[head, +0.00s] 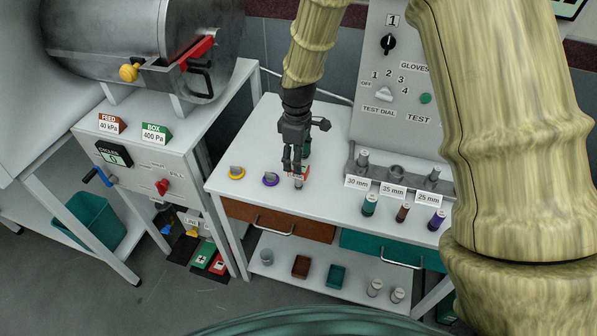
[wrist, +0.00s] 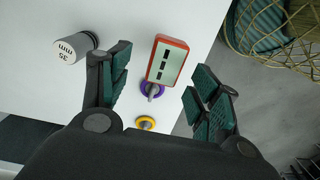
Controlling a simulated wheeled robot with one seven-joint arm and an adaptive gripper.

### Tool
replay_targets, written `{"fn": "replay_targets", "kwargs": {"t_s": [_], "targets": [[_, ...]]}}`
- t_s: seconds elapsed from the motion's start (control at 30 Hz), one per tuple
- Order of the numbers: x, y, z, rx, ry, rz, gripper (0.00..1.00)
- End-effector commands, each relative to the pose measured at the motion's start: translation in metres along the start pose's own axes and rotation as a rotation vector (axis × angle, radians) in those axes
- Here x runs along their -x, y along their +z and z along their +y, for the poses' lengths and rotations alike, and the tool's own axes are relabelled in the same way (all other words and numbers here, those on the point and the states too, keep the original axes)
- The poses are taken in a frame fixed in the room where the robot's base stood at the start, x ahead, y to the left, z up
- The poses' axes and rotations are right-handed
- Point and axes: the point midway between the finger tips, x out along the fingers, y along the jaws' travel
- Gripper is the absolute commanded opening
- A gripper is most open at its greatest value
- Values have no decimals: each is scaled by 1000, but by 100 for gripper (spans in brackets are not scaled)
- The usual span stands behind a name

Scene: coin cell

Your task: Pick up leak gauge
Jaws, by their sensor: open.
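The leak gauge appears to be the red-edged block with a pale face and dark bars (wrist: 167,62), in the wrist view. It lies in the picture between my gripper's two fingertips (wrist: 163,85), with space on both sides. Neither finger visibly touches it. In the head view only a small red part of it (head: 305,170) shows, mostly hidden behind my gripper (head: 292,166), which points down over the white table. My gripper is open and holds nothing.
A purple-ringed knob (head: 270,179) and a yellow-ringed knob (head: 236,173) are on the table (head: 222,185) at left. A holder with size labels (head: 393,192) and several coloured cylinders stand at right. A tall test panel (head: 402,110) rises behind.

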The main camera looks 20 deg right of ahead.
Motion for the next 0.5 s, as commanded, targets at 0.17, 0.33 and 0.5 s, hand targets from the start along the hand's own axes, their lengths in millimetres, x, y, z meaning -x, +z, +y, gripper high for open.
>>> {"fn": "replay_targets", "kwargs": {"t_s": [0.17,0.33,0.5], "targets": [[-15,4,-4,0,-3,-2,62],[-33,5,-5,0,-2,-1,62],[-44,5,-5,0,-1,-1,62]]}}
